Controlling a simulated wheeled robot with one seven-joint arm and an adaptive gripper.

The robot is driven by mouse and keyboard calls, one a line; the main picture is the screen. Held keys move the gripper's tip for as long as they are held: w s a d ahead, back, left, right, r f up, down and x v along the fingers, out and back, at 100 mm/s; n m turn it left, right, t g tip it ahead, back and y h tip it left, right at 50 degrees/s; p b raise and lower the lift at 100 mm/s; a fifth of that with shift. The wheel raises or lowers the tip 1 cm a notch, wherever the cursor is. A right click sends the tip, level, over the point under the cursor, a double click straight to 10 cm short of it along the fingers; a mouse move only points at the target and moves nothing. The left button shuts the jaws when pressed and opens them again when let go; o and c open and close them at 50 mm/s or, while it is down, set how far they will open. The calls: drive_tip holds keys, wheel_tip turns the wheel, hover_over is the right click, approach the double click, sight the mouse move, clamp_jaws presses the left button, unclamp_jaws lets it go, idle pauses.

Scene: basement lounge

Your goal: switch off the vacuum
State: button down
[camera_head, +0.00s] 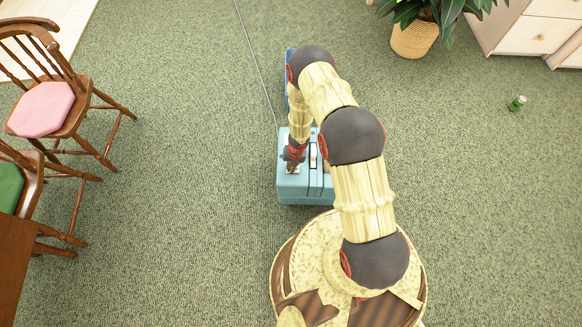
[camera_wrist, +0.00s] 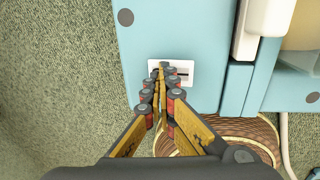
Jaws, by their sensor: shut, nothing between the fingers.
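The vacuum (camera_head: 290,189) is a light blue boxy machine on the carpet, just beyond my base in the head view. It also shows from close up in the wrist view (camera_wrist: 205,30). A white switch plate (camera_wrist: 187,72) with a dark slot is set in its blue top. My gripper (camera_head: 292,168) points down over the vacuum's top. In the wrist view my gripper (camera_wrist: 162,70) is shut and empty, its fingertips over the left part of the switch plate. The fingers partly hide the plate. Whether they touch it, and the switch position, I cannot tell.
A thin cord (camera_head: 254,60) runs from the vacuum to the top of the view. Wooden chairs (camera_head: 75,110) stand at the left. A potted plant (camera_head: 414,38), a pale cabinet (camera_head: 535,35) and a small green can (camera_head: 517,103) are at the right. Open carpet lies between.

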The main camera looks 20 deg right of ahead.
drive_tip(key=shift+s+d, duration=0.1)
drive_tip(key=shift+s+d+r, duration=0.15)
drive_tip(key=shift+s+d, duration=0.05)
drive_tip(key=shift+d, duration=0.4)
idle(0.3)
